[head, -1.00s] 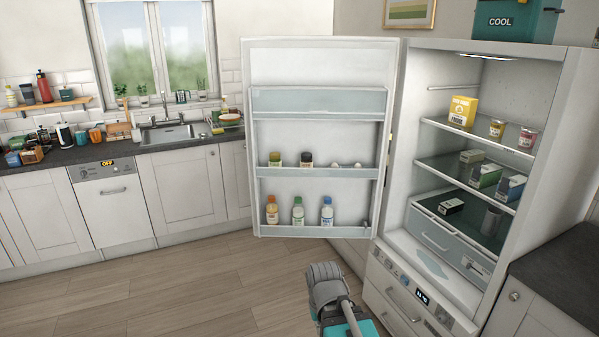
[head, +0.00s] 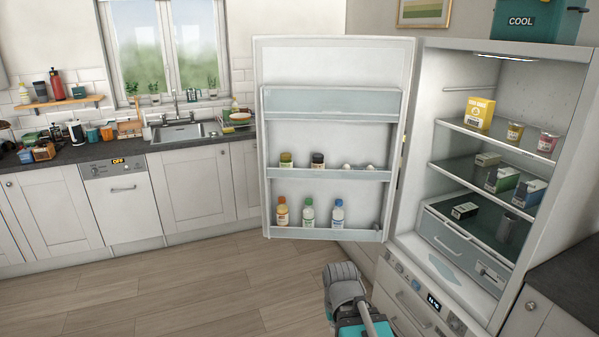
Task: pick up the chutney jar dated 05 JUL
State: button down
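The fridge stands open at right, its door swung to the left. Two small jars stand on its top shelf: one with a yellowish label (head: 514,131) and one with a pinkish label (head: 547,143). Two more jars, one green-lidded (head: 286,160) and one dark-lidded (head: 318,161), stand in the door's middle rack. All date marks are too small to read, so I cannot tell which jar is dated 05 JUL. My gripper (head: 344,283) seems to be the grey part low in the middle, in front of the fridge and apart from every jar. Its fingers cannot be made out.
A yellow box (head: 480,113) stands left of the top-shelf jars. Several cartons (head: 501,179) lie on lower shelves. A sink counter (head: 100,150) runs behind clear floor (head: 200,290).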

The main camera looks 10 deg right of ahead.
aim_at(317, 162)
jog(key=i, duration=0.95)
